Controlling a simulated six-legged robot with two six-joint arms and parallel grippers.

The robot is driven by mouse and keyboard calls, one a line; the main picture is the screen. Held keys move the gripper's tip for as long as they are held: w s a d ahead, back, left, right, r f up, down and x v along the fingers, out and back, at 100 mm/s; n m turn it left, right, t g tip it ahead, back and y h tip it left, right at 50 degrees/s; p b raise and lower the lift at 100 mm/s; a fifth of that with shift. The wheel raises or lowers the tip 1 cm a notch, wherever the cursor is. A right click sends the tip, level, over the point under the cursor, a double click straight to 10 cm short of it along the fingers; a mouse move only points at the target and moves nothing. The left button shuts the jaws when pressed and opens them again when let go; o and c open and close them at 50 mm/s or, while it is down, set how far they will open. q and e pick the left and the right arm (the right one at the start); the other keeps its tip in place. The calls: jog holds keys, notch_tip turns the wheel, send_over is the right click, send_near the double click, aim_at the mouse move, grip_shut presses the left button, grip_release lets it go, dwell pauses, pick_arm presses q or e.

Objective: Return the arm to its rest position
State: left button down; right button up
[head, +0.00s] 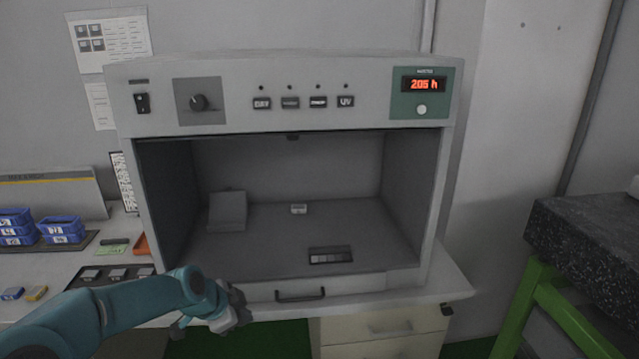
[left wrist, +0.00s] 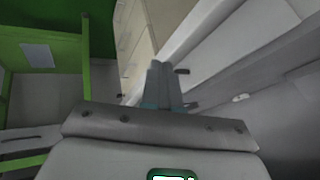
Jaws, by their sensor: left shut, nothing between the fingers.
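My left arm, in teal, comes in from the lower left in the head view. Its left gripper (head: 238,308) is near the front edge of the bench, below and in front of the open test chamber (head: 290,90). In the left wrist view the left gripper's fingers (left wrist: 162,82) are together with nothing between them. Drawers and the bench front show beyond them. My right gripper is in neither view.
The chamber holds a small light block (head: 298,209), a dark strip (head: 330,255) and a grey slanted block (head: 228,211). Blue bins (head: 62,229) and a dark tray (head: 75,281) sit at left. A speckled black slab (head: 590,235) on a green frame (head: 545,300) stands at right.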

pick_arm(q)
jog(key=s+d+f+n+g+p, duration=0.2)
jog(key=s+d+f+n, duration=0.15)
jog(key=s+f, duration=0.4)
jog(key=s+d+f+n+g+p, duration=0.1)
jog(key=s+d+f+n+p, duration=0.1)
jog(key=s+f+n, duration=0.35)
jog(key=s+d+f+n+g+p, duration=0.1)
jog(key=s+d+f+n, duration=0.1)
jog(key=s, duration=0.7)
jog(key=s+d+f+n+g+p, duration=0.1)
jog(key=s+f+n, duration=0.2)
jog(key=s, duration=0.7)
jog(key=shift+s+d+f+n+h, duration=0.15)
jog(key=shift+d+f+n+h, duration=0.2)
jog(key=shift+f, duration=0.4)
